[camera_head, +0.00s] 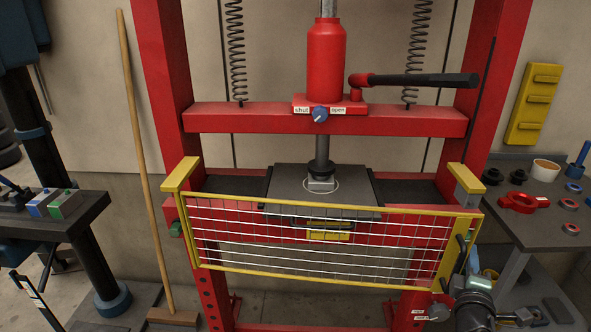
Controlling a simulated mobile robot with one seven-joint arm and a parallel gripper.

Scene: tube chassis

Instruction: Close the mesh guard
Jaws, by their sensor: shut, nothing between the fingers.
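The mesh guard (380,209) is a yellow frame with pale wires, across the front of the red press below its bed (286,176). Its top rail runs just below the level of the bed plate, and its lower edge hangs in front of the press legs. Yellow brackets sit on the left post (181,174) and right post (465,177). My gripper (462,249) is at the guard's right end, low in the picture, dark and partly hard to make out. It is shut with nothing between its fingers. Whether it touches the frame, I cannot tell.
A red lever with a black grip (425,80) and a shut/open knob (320,114) are above. A broom (146,160) leans at the left. A bench (60,222) stands left, and another with red parts (523,202) stands right, close to my arm.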

